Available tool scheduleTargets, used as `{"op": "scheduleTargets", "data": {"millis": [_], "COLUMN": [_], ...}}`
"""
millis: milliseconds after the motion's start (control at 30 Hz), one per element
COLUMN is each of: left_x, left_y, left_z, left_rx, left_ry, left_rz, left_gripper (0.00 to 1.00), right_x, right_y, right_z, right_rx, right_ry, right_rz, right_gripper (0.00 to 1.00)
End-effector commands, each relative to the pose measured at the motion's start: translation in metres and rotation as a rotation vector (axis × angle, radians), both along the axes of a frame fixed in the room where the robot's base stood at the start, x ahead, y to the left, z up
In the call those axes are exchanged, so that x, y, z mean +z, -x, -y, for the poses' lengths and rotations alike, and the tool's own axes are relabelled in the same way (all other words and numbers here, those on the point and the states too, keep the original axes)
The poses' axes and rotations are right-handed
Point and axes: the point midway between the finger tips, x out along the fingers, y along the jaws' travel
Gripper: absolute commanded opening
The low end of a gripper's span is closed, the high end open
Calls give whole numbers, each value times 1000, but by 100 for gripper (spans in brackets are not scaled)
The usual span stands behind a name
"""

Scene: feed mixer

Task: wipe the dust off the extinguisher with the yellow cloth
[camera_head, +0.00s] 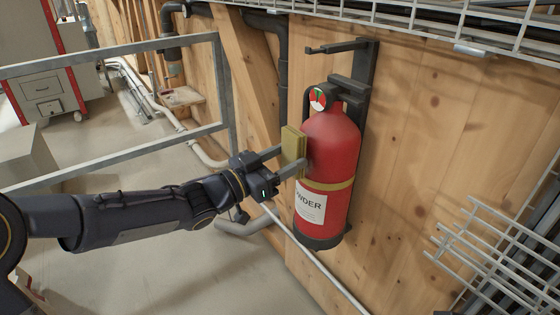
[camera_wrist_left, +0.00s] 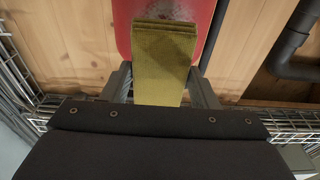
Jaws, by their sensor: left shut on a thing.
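The red extinguisher (camera_head: 333,147) hangs upright on a dark wall bracket (camera_head: 366,62), with a gauge at its top, a yellow band and a white label. My left gripper (camera_head: 285,160) is shut on the folded yellow cloth (camera_head: 292,148) at the extinguisher's left side. The cloth seems to be against the red body, but I cannot tell for certain that they touch. In the left wrist view the cloth (camera_wrist_left: 163,65) stands between the two fingers, in front of the extinguisher (camera_wrist_left: 122,20). A greyish, dusty patch shows on the red surface just beyond the cloth. My right gripper is not in view.
A wooden wall (camera_head: 420,130) stands behind the extinguisher. A grey metal railing (camera_head: 120,105) runs behind my left arm. Dark pipes (camera_head: 283,75) run down the wall at left. A white wire tray (camera_head: 450,28) is overhead, and a wire rack (camera_head: 490,250) is at lower right.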

Motion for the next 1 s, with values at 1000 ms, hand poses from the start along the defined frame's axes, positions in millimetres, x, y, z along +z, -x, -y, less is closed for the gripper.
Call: {"op": "scheduleTargets", "data": {"millis": [1000], "left_x": [0], "left_y": [-6], "left_z": [9], "left_rx": [-2], "left_ry": [1], "left_rz": [1], "left_gripper": [36], "right_x": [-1], "right_y": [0], "right_z": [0], "right_rx": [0], "right_ry": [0], "right_rz": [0], "right_gripper": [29]}}
